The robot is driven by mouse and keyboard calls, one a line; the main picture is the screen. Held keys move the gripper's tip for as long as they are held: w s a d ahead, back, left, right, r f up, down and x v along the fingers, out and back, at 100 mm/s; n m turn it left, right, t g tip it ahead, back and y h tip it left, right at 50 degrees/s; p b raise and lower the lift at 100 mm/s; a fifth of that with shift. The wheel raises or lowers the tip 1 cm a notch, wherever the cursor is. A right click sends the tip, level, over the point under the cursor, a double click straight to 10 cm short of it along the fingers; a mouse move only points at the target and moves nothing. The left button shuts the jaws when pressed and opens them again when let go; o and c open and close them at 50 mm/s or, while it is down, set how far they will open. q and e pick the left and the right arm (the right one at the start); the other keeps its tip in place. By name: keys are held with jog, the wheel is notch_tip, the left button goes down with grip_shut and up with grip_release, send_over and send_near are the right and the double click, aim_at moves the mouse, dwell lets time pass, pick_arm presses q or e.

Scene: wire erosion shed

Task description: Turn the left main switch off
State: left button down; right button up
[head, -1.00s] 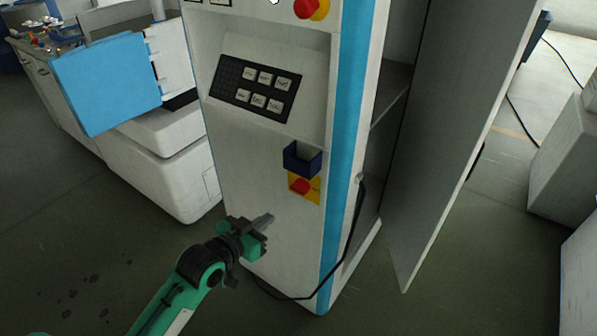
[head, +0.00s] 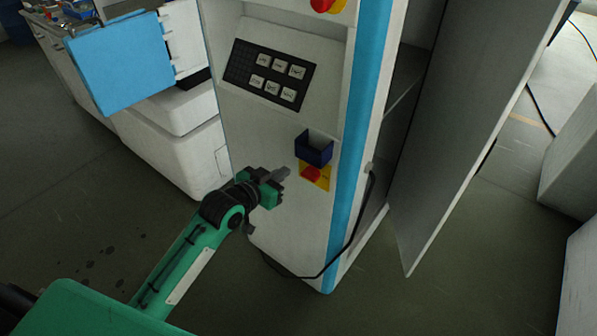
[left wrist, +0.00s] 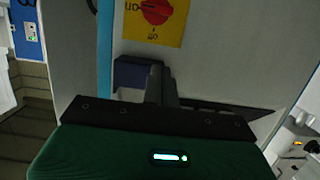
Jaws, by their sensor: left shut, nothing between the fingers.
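The main switch (head: 312,174) is a red rotary knob on a yellow plate, low on the front of the white cabinet (head: 285,225). In the left wrist view the switch (left wrist: 156,12) is cut by the top edge, with lettering around the knob that I cannot read surely. My left gripper (head: 286,173) is shut and empty, its fingertips just left of the yellow plate in the head view. In the left wrist view the shut fingers (left wrist: 158,72) point toward the switch, with a visible gap in the picture. My right gripper is not in view.
A dark blue open box (head: 314,152) sticks out from the cabinet directly above the switch, close to the fingers. A keypad (head: 270,76) is higher up. A black cable (head: 352,235) hangs at the right side, by an open grey door (head: 460,130).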

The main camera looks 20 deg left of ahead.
pick_arm(q)
jog(key=p, duration=0.2)
send_over(308, 167)
jog(key=s+a, duration=0.1)
jog(key=s, duration=0.3)
jog(key=f, duration=0.2)
jog(key=shift+s+a+f, duration=0.1)
jog(key=shift+a+f, duration=0.05)
jog(key=shift+f, duration=0.85)
jog(key=shift+a+f, duration=0.1)
jog(key=shift+f, duration=0.85)
jog(key=shift+a+f+n, duration=0.15)
jog(key=shift+a+n, duration=0.1)
jog(key=shift+n, duration=0.45)
